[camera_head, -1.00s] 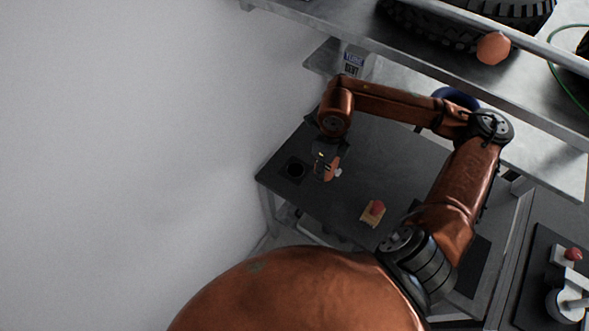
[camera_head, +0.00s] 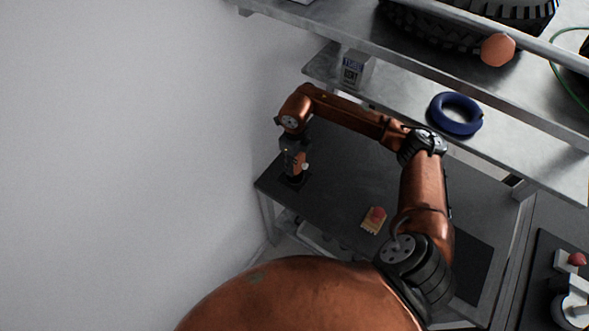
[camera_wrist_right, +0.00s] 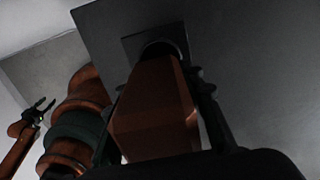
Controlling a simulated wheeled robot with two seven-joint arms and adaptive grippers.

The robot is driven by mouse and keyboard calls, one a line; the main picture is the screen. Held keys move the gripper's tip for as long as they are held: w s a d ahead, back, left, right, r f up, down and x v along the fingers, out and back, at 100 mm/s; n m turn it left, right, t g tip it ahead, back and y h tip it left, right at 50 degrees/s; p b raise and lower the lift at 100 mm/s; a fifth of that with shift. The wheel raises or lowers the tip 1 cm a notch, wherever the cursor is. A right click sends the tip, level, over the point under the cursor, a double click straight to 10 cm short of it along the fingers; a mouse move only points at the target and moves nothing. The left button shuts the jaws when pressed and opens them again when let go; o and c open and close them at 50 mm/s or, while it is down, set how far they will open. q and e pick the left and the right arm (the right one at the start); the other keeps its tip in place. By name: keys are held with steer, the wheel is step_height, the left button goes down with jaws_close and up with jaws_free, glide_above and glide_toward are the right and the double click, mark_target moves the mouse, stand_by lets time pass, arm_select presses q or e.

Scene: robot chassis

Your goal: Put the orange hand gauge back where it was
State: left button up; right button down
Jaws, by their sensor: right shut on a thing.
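The orange hand gauge (camera_wrist_right: 155,112) is between the fingers of my right gripper (camera_wrist_right: 165,88), which is shut on it. In the head view, my right gripper (camera_head: 294,160) points down at the table's far left corner, with part of the gauge (camera_head: 297,164) showing. Directly below is a dark square holder (camera_head: 292,181) with a round opening, partly covered by the gripper. In the right wrist view, the gauge's far end overlaps the holder's opening (camera_wrist_right: 160,48); I cannot tell how deep it sits. My left gripper (camera_wrist_right: 40,108) shows small at the left, its fingers apart.
The dark table (camera_head: 335,190) carries a yellowish block with a red button (camera_head: 375,217). A shelf behind holds a small box (camera_head: 355,69) and a blue ring (camera_head: 455,113). A white wall (camera_head: 120,150) is close on the left. Table space right of the holder is clear.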

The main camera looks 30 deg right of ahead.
mark_target(295, 170)
steer(key=shift+w+f, duration=0.1)
steer(key=shift+f, duration=1.45)
steer(key=shift+f, duration=0.2)
steer(key=c, duration=1.3)
jaws_free()
step_height(295, 170, up, 12)
steer(key=shift+r+p, duration=0.2)
steer(key=shift+p, duration=0.2)
